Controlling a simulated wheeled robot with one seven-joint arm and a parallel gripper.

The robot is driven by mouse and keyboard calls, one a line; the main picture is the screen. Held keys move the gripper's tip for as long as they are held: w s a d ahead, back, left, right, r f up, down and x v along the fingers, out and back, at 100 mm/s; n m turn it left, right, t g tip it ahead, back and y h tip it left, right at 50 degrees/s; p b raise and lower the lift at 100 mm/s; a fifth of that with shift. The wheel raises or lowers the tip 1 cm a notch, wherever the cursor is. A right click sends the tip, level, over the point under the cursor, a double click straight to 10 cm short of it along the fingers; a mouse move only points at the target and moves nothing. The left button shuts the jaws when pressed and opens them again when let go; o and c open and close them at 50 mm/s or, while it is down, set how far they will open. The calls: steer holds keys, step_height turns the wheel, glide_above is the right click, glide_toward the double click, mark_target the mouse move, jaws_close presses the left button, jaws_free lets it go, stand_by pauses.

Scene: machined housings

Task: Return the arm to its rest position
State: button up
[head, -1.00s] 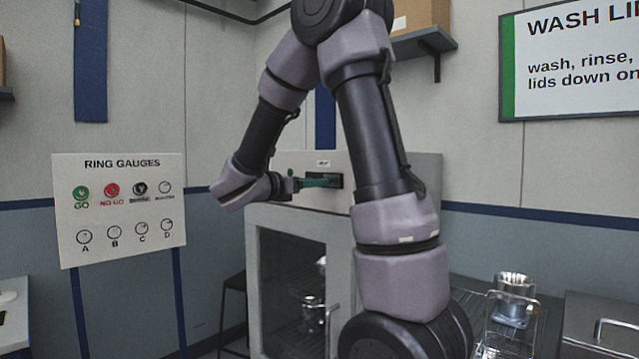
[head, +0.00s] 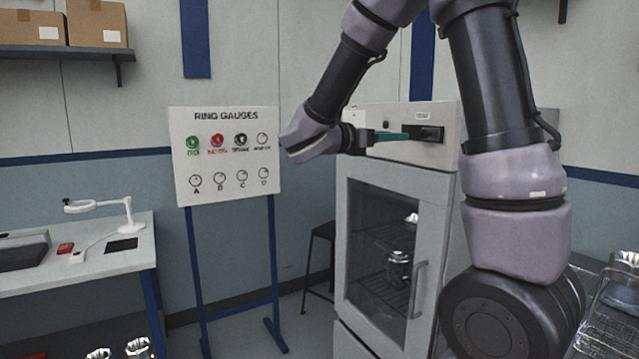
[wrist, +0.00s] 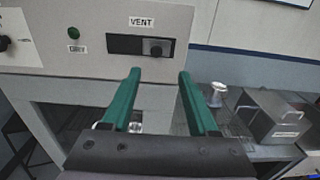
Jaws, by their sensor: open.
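My arm is raised and bent across the right half of the head view. My gripper (head: 393,136) is in front of the upper panel of a grey glass-door cabinet (head: 443,190). In the wrist view its two green fingers (wrist: 156,98) are apart with nothing between them. I cannot tell the exact gap between fingertips and panel.
A ring gauge board (head: 225,155) on blue legs stands left of the cabinet. A workbench (head: 75,272) with a magnifier lamp is at far left. A stool (head: 320,250) stands between board and cabinet. A metal box (wrist: 272,117) sits right of the cabinet.

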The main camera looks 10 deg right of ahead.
steer(key=s+d+f+m+g+y, duration=0.2)
steer(key=s+f+m+g+y, duration=0.1)
steer(key=s+m+y, duration=0.4)
steer(key=s+d+f+m+g+y, duration=0.25)
steer(key=s+m, duration=0.25)
steer(key=s, duration=0.3)
steer(key=s+a+r+m+t+y, duration=0.2)
steer(key=a+m+t+y, duration=0.4)
steer(key=m, duration=0.8)
steer(key=a+r+y, duration=0.1)
steer(key=a+y, duration=0.2)
steer(key=a, duration=0.1)
steer(key=shift+s+a, duration=0.3)
steer(key=shift+t+y, duration=0.25)
